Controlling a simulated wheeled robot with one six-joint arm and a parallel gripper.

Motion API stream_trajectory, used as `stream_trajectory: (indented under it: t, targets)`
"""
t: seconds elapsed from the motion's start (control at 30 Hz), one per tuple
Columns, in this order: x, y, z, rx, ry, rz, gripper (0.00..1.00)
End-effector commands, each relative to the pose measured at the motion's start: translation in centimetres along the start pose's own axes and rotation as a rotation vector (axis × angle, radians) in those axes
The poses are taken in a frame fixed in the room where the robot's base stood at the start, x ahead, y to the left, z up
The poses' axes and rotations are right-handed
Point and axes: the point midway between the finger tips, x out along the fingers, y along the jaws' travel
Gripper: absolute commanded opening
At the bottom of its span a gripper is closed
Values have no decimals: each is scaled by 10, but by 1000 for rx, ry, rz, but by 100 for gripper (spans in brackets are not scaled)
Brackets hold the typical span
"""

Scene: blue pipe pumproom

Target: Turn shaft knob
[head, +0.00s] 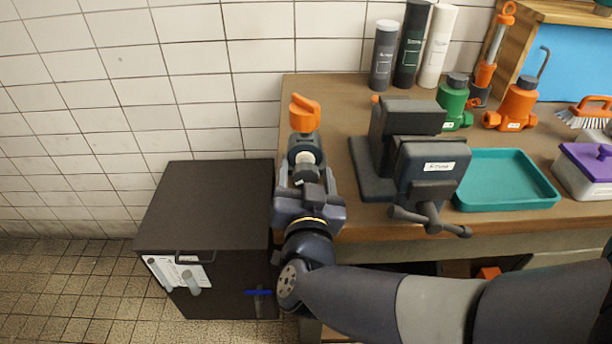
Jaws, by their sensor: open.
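An orange knob (304,114) with a raised grip stands at the left end of the workbench, in front of the tiled wall. My gripper (306,150) is just below the knob in the head view, over the bench's left edge. It is open, and its fingers point toward the knob. A pale round part shows between the fingers; I cannot tell what it belongs to. The knob's lower part and any shaft under it are hidden by my gripper. I cannot tell whether the fingers touch anything.
A dark grey vise (405,150) stands close to the right of my gripper. A dark cabinet (205,205) is at the left. A teal tray (507,180), a green valve body (453,103) and an orange one (517,103) lie farther right. Several cylinders stand behind.

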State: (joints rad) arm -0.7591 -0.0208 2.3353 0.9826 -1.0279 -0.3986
Motion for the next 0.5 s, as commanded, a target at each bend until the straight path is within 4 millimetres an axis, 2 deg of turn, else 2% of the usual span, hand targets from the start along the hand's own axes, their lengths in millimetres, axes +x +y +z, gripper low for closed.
stream_trajectory:
  t: [0.07,0.5]
  targets:
    - [0,0,0,0,0,0,63]
    - [0,0,0,0,0,0,28]
